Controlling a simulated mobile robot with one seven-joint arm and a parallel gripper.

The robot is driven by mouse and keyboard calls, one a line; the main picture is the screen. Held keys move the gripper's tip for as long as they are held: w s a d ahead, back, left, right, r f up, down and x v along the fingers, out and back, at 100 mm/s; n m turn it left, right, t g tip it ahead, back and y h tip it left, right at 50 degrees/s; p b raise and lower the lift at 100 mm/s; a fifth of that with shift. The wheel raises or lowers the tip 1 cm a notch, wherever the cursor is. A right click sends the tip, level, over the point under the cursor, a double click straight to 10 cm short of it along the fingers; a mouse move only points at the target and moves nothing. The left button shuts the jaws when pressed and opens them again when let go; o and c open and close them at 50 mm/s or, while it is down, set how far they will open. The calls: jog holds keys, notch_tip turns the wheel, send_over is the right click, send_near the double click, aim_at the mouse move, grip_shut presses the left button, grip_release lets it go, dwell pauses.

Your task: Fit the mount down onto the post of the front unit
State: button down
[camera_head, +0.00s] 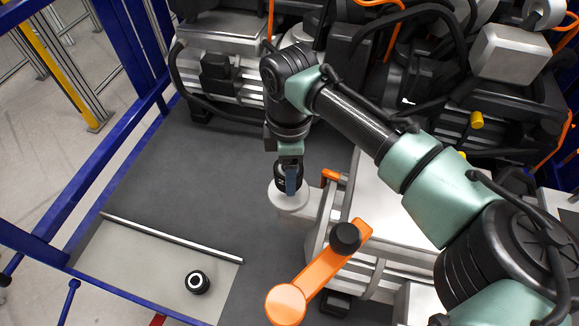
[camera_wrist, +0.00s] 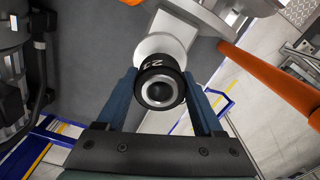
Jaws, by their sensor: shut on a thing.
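A black mount (camera_wrist: 160,71) with a silver ring and white marking sits between my gripper's two blue fingers (camera_wrist: 160,82) in the wrist view. My gripper is shut on it. In the head view my gripper (camera_head: 291,186) points down with the black mount (camera_head: 281,180) at its tips, over the round pale end (camera_head: 283,199) of the front unit. The pale end also shows behind the mount in the wrist view (camera_wrist: 165,45). The post is hidden by the mount. I cannot tell whether the mount touches it or is down on it.
A second black round part (camera_head: 198,282) with a white ring stands on a light grey panel (camera_head: 130,265) at lower left. An orange lever (camera_head: 318,272) with a black knob (camera_head: 345,237) is close right of my gripper. Machinery (camera_head: 220,62) stands behind. Dark floor on the left is clear.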

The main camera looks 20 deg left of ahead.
dwell(0.4)
jog(key=shift+f+b, duration=0.85)
jog(key=shift+f, duration=0.85)
grip_release()
notch_tip(320, 180, up, 13)
jog(key=b, duration=0.4)
